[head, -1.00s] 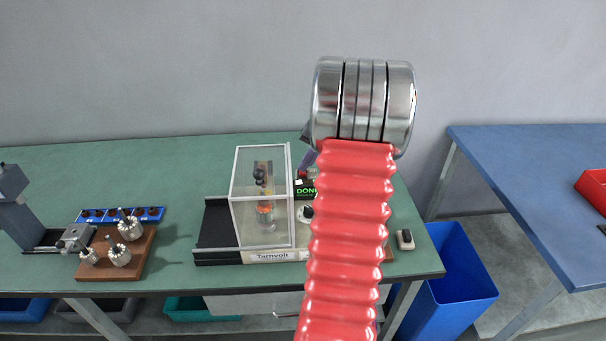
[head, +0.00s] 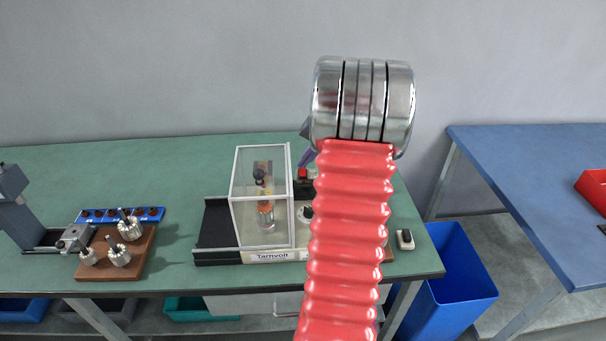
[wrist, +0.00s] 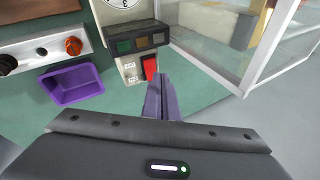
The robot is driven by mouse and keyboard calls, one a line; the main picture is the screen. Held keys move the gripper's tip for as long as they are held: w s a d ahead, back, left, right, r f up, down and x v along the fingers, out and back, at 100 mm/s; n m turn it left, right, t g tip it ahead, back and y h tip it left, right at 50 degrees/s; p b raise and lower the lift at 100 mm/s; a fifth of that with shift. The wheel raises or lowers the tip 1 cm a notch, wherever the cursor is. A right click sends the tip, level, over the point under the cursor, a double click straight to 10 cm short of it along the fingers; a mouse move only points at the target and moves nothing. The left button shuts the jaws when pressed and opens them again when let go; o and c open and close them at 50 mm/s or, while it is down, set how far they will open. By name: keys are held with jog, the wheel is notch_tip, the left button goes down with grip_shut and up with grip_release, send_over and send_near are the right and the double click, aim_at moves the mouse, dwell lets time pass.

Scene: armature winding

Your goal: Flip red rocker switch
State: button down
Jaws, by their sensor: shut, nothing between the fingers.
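The red rocker switch (wrist: 150,68) sits on the light grey panel of the winding machine, below a dark strip with small coloured windows (wrist: 137,40). Small labels are beside it, too small to read. My gripper (wrist: 161,78) is shut and empty. Its purple fingertips are just below and right of the switch, close to it; I cannot tell whether they touch. In the head view my red-sleeved arm hides most of the gripper and the panel; a purple bit of the gripper (head: 306,157) shows at its left edge.
The clear guard box (head: 262,197) stands left of my arm and shows at the right in the wrist view. A purple tray (wrist: 72,84) and a knob panel (wrist: 50,47) are at the left there. A wooden block with armatures (head: 115,255) is farther left on the green bench.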

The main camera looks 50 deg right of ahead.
jog(key=shift+r, duration=0.15)
jog(key=shift+w+d+r, duration=0.2)
jog(key=shift+d+r, duration=0.05)
jog(key=shift+r, duration=0.5)
jog(key=shift+w+d+r, duration=0.2)
jog(key=shift+w+r, duration=0.05)
jog(key=shift+r, duration=0.5)
jog(key=shift+w+d+r, duration=0.2)
jog(key=shift+d+r, duration=0.05)
jog(key=shift+r, duration=0.5)
